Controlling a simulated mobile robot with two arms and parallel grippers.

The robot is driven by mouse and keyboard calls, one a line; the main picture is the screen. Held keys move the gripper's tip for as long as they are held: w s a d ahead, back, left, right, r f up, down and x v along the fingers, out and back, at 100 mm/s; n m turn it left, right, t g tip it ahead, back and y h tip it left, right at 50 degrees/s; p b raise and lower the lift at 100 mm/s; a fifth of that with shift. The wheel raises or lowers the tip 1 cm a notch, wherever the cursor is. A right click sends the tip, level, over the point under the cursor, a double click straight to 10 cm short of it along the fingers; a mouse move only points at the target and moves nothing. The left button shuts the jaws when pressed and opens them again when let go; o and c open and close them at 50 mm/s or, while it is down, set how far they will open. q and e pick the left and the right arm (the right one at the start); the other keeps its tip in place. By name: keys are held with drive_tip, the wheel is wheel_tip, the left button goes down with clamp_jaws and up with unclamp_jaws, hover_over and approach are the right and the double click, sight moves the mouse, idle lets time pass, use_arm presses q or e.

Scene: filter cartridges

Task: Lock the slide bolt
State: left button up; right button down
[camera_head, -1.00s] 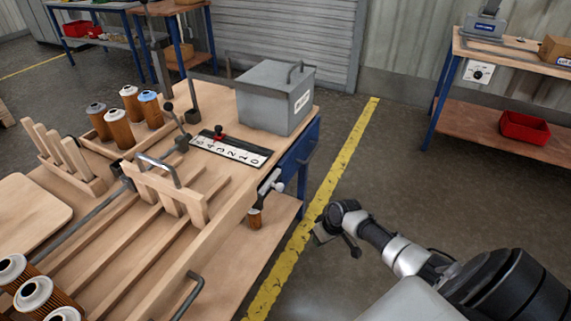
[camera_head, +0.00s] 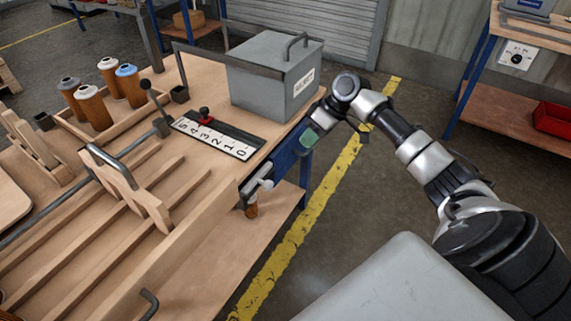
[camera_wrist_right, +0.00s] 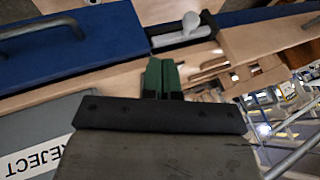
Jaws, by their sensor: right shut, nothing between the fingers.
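The slide bolt (camera_head: 258,190) is a pale metal bolt with a knob on a dark plate, at the table's right side beside a blue panel (camera_head: 283,163). In the right wrist view the bolt (camera_wrist_right: 192,27) lies just beyond the fingertips, with its pale knob standing up. My right gripper (camera_head: 307,140) has green fingertips, which are together and empty. In the wrist view the fingers (camera_wrist_right: 163,77) point toward the bolt and appear apart from it. Whether the bolt is locked, I cannot tell. My left gripper is not in view.
A grey REJECT box (camera_head: 270,85) stands at the table corner, close to my right wrist. A number scale (camera_head: 217,137) with a red-based knob lies beside it. Cartridges (camera_head: 92,103) stand in a wooden rack. Open floor lies right of the yellow line (camera_head: 322,200).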

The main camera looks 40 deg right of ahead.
sight(268, 187)
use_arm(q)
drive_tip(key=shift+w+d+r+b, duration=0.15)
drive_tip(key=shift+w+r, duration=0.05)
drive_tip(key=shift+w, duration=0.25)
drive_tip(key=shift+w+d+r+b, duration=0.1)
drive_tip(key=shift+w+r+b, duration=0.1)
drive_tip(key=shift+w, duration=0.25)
use_arm(e)
drive_tip(key=w+a+f, duration=0.1)
drive_tip(key=a+f, duration=0.7)
drive_tip(key=f, duration=0.1)
drive_tip(key=shift+a, duration=0.4)
drive_tip(key=shift+w+r, duration=0.1)
drive_tip(key=a+p, duration=0.1)
drive_tip(key=s+a+p, duration=0.1)
drive_tip(key=a+p, duration=0.1)
drive_tip(key=a, duration=0.1)
drive_tip(key=shift+s+r+p, duration=0.1)
drive_tip(key=shift+s+p, duration=0.25)
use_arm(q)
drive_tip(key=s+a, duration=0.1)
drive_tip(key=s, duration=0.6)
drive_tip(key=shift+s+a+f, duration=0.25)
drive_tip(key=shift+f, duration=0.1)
use_arm(e)
drive_tip(key=shift+s+a, duration=0.1)
drive_tip(key=shift+a, duration=0.15)
drive_tip(key=shift+f, duration=0.2)
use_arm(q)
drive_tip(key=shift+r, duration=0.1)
